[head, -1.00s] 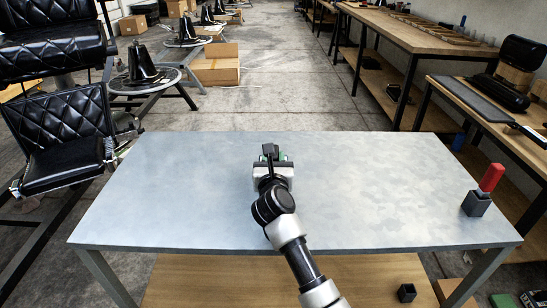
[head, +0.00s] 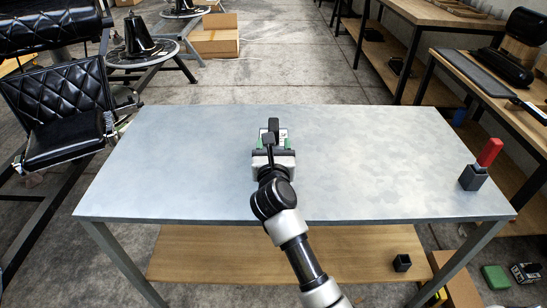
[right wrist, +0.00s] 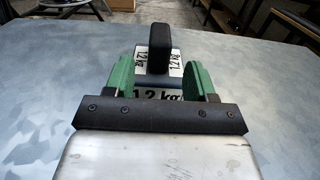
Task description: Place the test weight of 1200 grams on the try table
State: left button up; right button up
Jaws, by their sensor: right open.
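The test weight (head: 273,125) stands on the metal-topped try table (head: 400,150), near the middle of its top. In the right wrist view the weight (right wrist: 160,48) shows a black upright handle and pale labels that appear to read 1.2 kg. My right gripper (head: 272,142) is low over the table, on the near side of the weight. Its green fingers (right wrist: 162,78) are apart, with the front of the weight showing in the gap between them. My gripper hides the weight's lower near part. My left gripper is out of view.
A dark grey block with a red upright piece (head: 480,165) stands at the table's right edge. A black quilted barber chair (head: 60,110) stands close to the left edge. A workbench (head: 500,90) is on the right. The rest of the tabletop is clear.

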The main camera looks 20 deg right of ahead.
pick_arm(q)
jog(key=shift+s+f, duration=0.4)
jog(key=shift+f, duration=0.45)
pick_arm(e)
jog(key=v, duration=0.6)
jog(key=shift+s, duration=0.2)
